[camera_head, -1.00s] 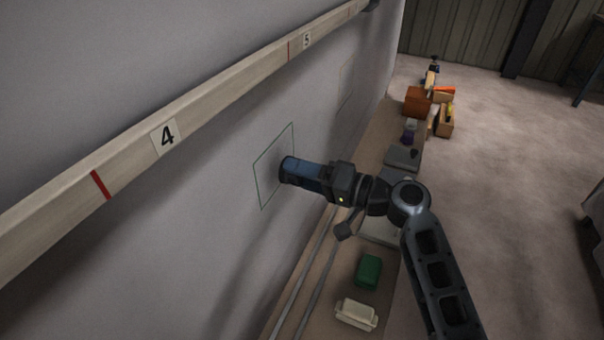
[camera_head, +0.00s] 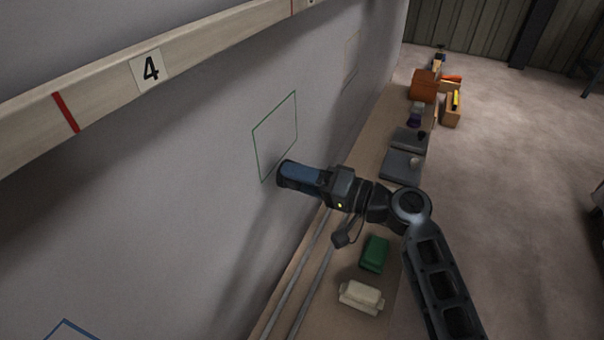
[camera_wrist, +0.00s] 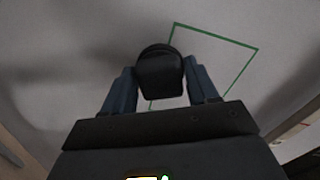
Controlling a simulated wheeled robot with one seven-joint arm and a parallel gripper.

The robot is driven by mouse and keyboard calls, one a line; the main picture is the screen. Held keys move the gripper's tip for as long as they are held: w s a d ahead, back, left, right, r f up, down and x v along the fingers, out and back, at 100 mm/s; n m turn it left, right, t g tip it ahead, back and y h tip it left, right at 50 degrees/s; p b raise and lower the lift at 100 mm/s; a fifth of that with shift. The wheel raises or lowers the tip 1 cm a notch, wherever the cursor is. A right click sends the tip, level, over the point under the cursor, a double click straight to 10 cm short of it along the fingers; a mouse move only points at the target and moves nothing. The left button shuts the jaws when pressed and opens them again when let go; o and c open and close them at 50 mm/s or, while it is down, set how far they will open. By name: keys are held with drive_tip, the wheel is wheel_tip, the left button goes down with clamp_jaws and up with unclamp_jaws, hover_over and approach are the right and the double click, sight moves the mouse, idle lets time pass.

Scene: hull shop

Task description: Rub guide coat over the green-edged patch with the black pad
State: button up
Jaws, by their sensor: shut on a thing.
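The green-edged patch (camera_head: 275,135) is a thin green outline on the grey hull wall, left of centre in the head view. It also shows in the wrist view (camera_wrist: 215,72), ahead and to the right of the pad. My gripper (camera_head: 290,174) is just below and right of the patch's lower edge, its blue fingers pointing at the wall. In the wrist view my gripper (camera_wrist: 160,85) is shut on the black pad (camera_wrist: 160,75), which sits between the fingers.
A wooden rail (camera_head: 100,97) marked 4 runs along the wall above the patch. A bench (camera_head: 345,218) below holds a green block (camera_head: 374,254), a cream block (camera_head: 361,297), grey trays (camera_head: 402,166) and an orange box (camera_head: 424,86). A blue outline (camera_head: 68,331) shows bottom left.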

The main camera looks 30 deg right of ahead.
drive_tip(key=shift+x, duration=0.95)
idle(0.5)
drive_tip(key=shift+r, duration=0.1)
drive_tip(key=shift+w+a+r+p, duration=0.1)
drive_tip(key=shift+r+p, duration=2.05)
drive_tip(key=shift+r, duration=1.1)
drive_tip(key=shift+w+r+p, duration=0.1)
drive_tip(key=shift+r+p, duration=2.05)
drive_tip(key=shift+r, duration=1.15)
drive_tip(key=shift+s+f+b, duration=0.2)
drive_tip(key=shift+f+b, duration=6.2)
drive_tip(key=shift+f, duration=0.35)
drive_tip(key=o, duration=0.4)
drive_tip(key=shift+r, duration=0.1)
drive_tip(key=c, duration=0.4)
drive_tip(key=shift+s, duration=0.1)
